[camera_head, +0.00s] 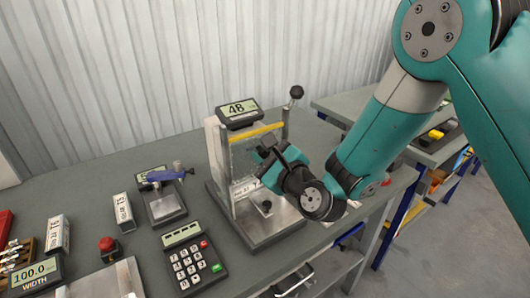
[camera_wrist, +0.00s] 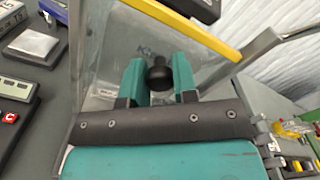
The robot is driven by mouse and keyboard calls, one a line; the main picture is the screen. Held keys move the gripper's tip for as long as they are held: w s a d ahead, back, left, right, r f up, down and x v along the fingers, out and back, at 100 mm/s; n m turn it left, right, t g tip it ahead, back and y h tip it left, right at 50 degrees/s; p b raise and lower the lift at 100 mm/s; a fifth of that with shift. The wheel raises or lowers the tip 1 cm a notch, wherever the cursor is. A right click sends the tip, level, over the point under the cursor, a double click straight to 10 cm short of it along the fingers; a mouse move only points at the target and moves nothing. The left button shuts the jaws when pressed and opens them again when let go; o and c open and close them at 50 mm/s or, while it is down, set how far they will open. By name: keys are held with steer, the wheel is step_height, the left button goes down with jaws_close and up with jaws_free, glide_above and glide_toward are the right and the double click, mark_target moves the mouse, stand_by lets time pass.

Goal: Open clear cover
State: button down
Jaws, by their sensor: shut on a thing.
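The clear cover (camera_head: 242,160) is a see-through panel that stands upright in the metal frame of the device, below a yellow bar (camera_head: 256,132). In the wrist view the clear cover (camera_wrist: 108,48) fills the space behind my fingers, with faint lettering seen through it. My gripper (camera_head: 268,158) is at the front of the cover. In the wrist view my gripper (camera_wrist: 158,82) has its two teal fingers on either side of a black knob (camera_wrist: 158,72) and is shut on it. The knob is hidden by my gripper in the head view.
A display (camera_head: 239,112) reading 48 tops the device, and a black ball-ended lever (camera_head: 296,92) rises beside it. The table's edge is close on the right.

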mark_target(258, 135)
step_height(258, 135, up, 3)
steer(key=shift+r+p, duration=0.2)
steer(key=shift+p, duration=0.9)
steer(key=c, duration=0.9)
jaws_free()
steer(key=shift+d, duration=0.15)
